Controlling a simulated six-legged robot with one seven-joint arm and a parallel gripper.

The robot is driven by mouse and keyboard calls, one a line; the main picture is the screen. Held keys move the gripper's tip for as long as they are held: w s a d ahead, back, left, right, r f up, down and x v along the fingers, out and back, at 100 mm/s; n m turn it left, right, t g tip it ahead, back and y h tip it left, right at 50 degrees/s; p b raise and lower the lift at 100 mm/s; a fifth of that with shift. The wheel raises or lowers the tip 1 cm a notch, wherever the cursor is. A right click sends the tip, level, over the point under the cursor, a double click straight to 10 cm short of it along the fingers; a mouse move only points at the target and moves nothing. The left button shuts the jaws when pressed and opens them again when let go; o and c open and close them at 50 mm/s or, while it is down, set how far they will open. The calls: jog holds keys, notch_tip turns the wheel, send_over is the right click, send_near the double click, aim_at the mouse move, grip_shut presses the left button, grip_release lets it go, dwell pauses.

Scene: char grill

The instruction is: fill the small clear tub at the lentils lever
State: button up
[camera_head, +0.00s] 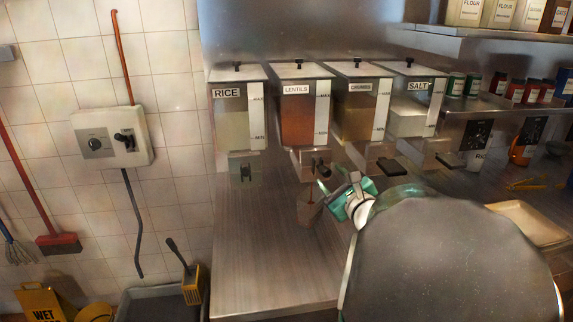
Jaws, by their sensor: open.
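The lentils dispenser (304,118) is second from the left in the row, labelled LENTILS and filled with orange-brown contents. Its dark lever (320,167) sticks out at the front below the bin. A small clear tub (309,214) with a brownish tint is below the spout, on or just above the steel counter. A thin dark streak shows between spout and tub; I cannot tell whether it is falling lentils. My gripper (332,199), teal and white, is open just right of the tub and below the lever. My arm hides the counter behind it.
Rice (237,112), crumbs (361,112) and salt (413,108) dispensers flank the lentils. A beige tray (528,222) lies at the right. The steel counter (262,250) is clear at front left. Spice jars (473,84) stand at the back right.

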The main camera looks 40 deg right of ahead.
aim_at(322, 169)
jog(key=x, duration=0.5)
jog(key=shift+w+d, duration=0.15)
jog(key=shift+w, duration=0.2)
grip_shut()
